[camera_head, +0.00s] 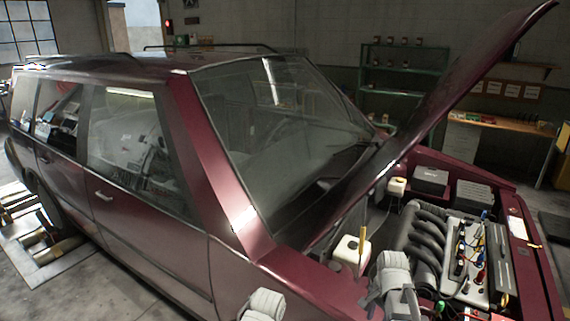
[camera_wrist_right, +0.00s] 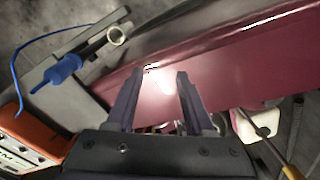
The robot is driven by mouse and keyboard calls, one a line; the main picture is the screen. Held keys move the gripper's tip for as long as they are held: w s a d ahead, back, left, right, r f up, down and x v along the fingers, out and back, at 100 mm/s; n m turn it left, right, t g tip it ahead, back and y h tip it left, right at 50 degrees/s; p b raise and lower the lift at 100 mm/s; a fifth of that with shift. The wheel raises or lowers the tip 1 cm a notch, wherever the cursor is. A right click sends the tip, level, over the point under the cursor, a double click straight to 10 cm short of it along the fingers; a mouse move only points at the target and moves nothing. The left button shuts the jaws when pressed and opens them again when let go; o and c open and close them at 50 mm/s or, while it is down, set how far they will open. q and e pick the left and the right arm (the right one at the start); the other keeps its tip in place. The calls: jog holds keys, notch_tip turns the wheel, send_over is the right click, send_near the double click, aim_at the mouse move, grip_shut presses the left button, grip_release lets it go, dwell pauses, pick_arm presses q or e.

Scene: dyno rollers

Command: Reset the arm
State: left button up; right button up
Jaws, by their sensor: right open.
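My right gripper (camera_wrist_right: 158,71) is open and empty in the right wrist view. Its two dark fingers are apart, over a dark red car body panel (camera_wrist_right: 230,60). In the head view, my right arm (camera_head: 395,275) is at the front of the open engine bay, near the red fender. A grey-white part of my left arm (camera_head: 262,306) shows at the bottom edge, beside the car. My left gripper is not visible.
The dark red car (camera_head: 150,240) has its hood (camera_head: 440,95) raised over the engine (camera_head: 430,240). A white reservoir (camera_head: 350,250) and a yellow-handled tool (camera_head: 362,248) are close to my right arm. An orange device (camera_wrist_right: 30,135) and blue-handled tool (camera_wrist_right: 58,74) lie left in the wrist view.

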jog(key=s+a+n, duration=0.7)
jog(key=a+n, duration=0.2)
jog(key=n, duration=0.4)
jog(key=s+a+f+n+h+b, duration=0.1)
jog(key=s+a+f+n+b, duration=0.2)
jog(key=a+f+b, duration=0.7)
jog(key=shift+s+a+g, duration=0.3)
jog(key=shift+s+a, duration=0.15)
jog(key=shift+s, duration=0.7)
